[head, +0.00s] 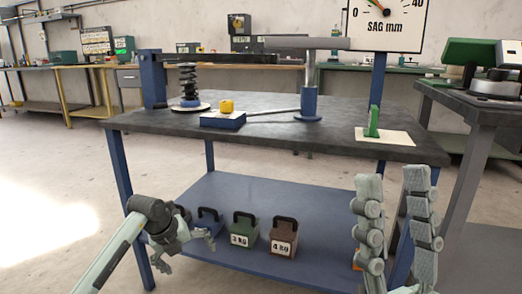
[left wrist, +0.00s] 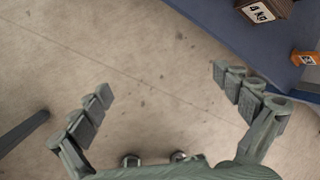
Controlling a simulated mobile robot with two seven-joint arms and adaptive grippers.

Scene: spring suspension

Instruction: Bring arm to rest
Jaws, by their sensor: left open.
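A dark horizontal beam (head: 235,58) runs from a blue post (head: 152,80) at the bench's left, above a black coil spring (head: 188,82) standing on a pale disc. A grey bar (head: 290,43) tops a blue-based column (head: 310,100). The SAG mm dial (head: 388,22) has its needle pointing up-left, between 0 and 40. My left gripper (head: 188,250) is open and empty in front of the lower shelf's left part; in the left wrist view its fingers (left wrist: 175,108) stand wide apart over bare floor. My right gripper (head: 396,225) stands upright at the right, fingers apart, nothing between them.
The lower shelf (head: 235,195) holds blue (head: 208,220), green 2 KG (head: 243,232) and brown 4 KG (head: 284,238) weights. An orange labelled piece (left wrist: 305,58) is beside them. Floor at left is clear.

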